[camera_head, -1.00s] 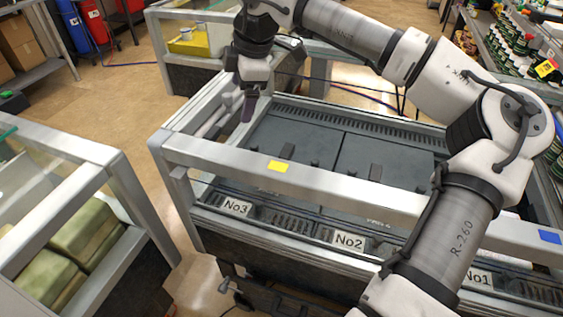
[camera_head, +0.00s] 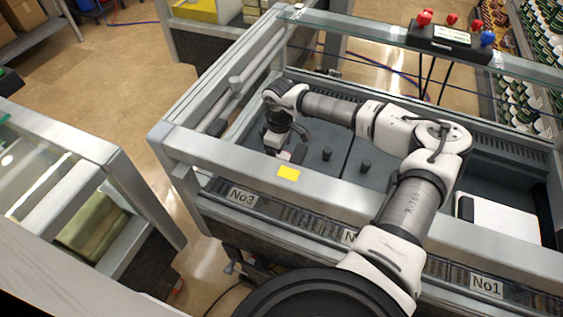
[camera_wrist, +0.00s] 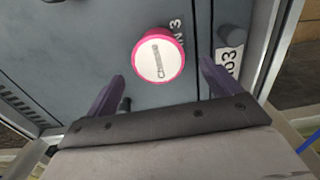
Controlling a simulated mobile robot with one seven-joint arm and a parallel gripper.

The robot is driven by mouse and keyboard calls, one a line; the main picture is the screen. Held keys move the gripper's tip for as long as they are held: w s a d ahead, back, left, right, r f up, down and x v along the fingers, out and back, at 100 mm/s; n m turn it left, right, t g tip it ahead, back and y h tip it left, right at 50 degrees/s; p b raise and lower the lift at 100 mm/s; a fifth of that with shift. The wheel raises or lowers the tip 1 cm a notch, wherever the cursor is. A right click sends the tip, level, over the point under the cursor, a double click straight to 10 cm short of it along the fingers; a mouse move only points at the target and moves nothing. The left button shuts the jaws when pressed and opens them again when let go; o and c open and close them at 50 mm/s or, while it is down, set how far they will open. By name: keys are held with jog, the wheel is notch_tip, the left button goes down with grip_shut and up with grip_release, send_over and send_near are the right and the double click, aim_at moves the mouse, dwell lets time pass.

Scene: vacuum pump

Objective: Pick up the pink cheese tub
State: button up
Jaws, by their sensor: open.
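The pink cheese tub (camera_wrist: 158,58) shows in the wrist view as a round tub with a pink rim and a whitish top bearing a grey, elongated mark. It is on the dark grey surface near a "No3" label. My gripper (camera_wrist: 161,72) is open, with its dark purple fingers to the left and right of the tub in the picture. The fingers do not visibly touch it. In the head view my gripper (camera_head: 288,150) is low inside the metal-framed case, close to its left end. I cannot make out the tub there.
A metal front rail (camera_head: 330,187) with a yellow tag crosses before the arm. Dark knobs (camera_head: 365,166) stand on the grey covers. A white box (camera_head: 497,217) is at the right. A glass shelf (camera_head: 365,32) holding a device spans the back.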

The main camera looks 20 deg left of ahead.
jog(key=shift+w+d+f+p, duration=0.15)
jog(key=shift+f+p, duration=0.55)
jog(key=shift+f, duration=0.95)
jog(key=shift+s+d+f+p, duration=0.1)
jog(key=shift+f+p, duration=0.6)
jog(key=shift+f, duration=0.95)
jog(key=shift+r, duration=0.1)
jog(key=c, duration=1.2)
jog(key=shift+c, duration=0.2)
